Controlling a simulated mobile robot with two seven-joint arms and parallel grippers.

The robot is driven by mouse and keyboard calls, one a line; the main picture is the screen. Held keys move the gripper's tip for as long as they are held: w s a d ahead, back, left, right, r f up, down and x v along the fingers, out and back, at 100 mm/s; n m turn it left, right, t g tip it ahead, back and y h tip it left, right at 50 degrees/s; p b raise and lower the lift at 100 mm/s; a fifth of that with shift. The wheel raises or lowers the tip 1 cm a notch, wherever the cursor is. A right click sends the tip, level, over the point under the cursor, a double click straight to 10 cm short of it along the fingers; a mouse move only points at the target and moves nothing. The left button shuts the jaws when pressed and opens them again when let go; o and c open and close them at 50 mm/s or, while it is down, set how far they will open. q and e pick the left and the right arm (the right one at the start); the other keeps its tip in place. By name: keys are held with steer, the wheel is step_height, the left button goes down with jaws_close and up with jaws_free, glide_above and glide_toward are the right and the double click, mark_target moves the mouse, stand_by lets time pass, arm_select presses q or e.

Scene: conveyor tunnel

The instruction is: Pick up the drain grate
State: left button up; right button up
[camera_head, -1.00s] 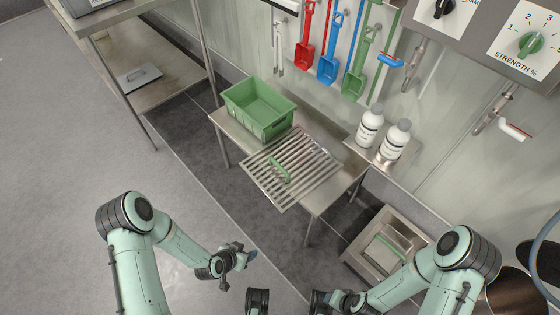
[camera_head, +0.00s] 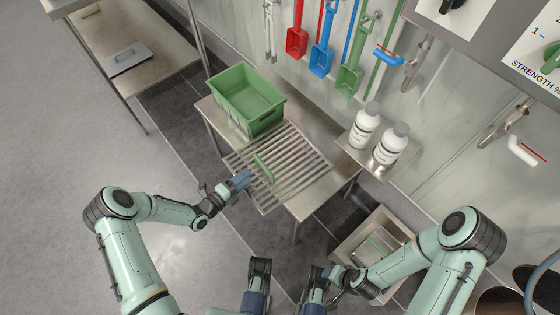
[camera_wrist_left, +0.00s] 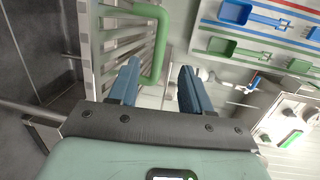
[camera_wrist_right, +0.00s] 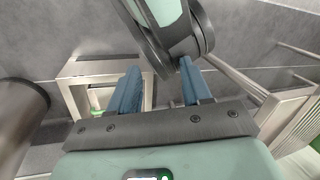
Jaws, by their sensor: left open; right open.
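The drain grate (camera_head: 300,165) is a slatted metal panel with a green bar handle (camera_head: 263,168). It lies on a steel table, its near-left part past the table edge. My left gripper (camera_head: 243,179) is open at the grate's left side, close to the handle. In the left wrist view the grate (camera_wrist_left: 112,48) and its handle (camera_wrist_left: 160,45) lie beyond the fingers (camera_wrist_left: 158,76); I see nothing between the fingertips but the handle's lower end near them. My right gripper (camera_wrist_right: 162,80) is open and empty, low at the front, away from the grate.
A green crate (camera_head: 235,108) stands on the table behind the grate. Two white bottles (camera_head: 365,128) stand on a small shelf at right. A square steel floor box (camera_head: 350,238) with a green-handled piece is below right. A steel bench (camera_head: 160,75) is at left; the floor there is clear.

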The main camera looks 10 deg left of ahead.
mark_target(260, 164)
arm_select(q)
steer(key=b+x, duration=0.1)
steer(key=x, duration=0.5)
steer(key=b+x, duration=0.1)
steer(key=x, duration=0.3)
steer(key=shift+w+f, duration=0.15)
steer(key=shift+w, duration=0.05)
steer(key=shift+w+d, duration=0.15)
steer(key=shift+w, duration=0.2)
arm_select(e)
steer(key=shift+t+h, duration=0.3)
steer(key=shift+t, duration=0.3)
steer(key=w+f, duration=0.1)
steer(key=w+d, duration=0.1)
steer(key=w+f, duration=0.1)
steer(key=shift+w+d+f, duration=0.35)
steer(key=shift+w+d, duration=0.05)
arm_select(q)
jaws_close()
steer(key=shift+r, duration=0.25)
